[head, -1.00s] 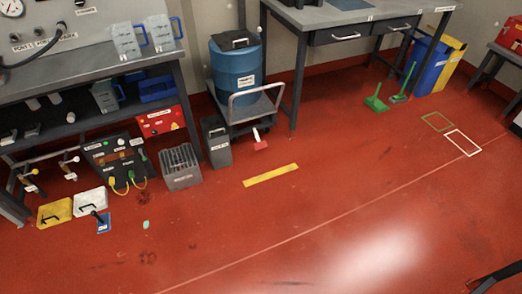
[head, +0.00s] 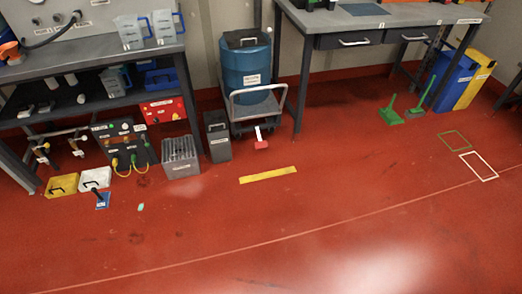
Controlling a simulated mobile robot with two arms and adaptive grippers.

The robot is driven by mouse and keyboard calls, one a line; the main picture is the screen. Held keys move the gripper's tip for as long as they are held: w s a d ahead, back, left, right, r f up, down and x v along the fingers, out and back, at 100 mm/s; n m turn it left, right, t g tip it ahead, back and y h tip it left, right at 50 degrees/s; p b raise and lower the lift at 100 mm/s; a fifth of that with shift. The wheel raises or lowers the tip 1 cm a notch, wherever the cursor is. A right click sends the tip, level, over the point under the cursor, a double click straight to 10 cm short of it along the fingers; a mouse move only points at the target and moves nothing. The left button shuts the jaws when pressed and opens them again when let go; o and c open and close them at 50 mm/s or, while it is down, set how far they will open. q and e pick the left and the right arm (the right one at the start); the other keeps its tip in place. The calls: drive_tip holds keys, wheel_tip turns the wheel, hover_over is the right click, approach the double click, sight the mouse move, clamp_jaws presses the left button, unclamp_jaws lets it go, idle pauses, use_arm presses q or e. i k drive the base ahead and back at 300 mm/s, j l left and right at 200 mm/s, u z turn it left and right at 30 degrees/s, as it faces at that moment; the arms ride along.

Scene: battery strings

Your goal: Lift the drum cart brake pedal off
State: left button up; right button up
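The drum cart (head: 272,105) stands between the two benches, with a blue drum (head: 246,68) on it and a pale push handle in front. A red brake pedal (head: 261,145) on a white lever (head: 258,133) sticks out low at the cart's front, close above the floor. Whether it is pressed down is too small to tell. Neither of my grippers shows in the head view.
A dark grey canister (head: 217,140) and a grey slotted crate (head: 180,158) stand left of the cart. A yellow floor strip (head: 268,175) lies in front of it. A bench leg (head: 301,85) is close on the right. The red floor ahead is clear.

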sight(260, 144)
drive_tip(key=i+j, duration=0.1)
drive_tip(key=i, duration=0.5)
drive_tip(key=i+j, duration=0.1)
drive_tip(key=i, duration=0.5)
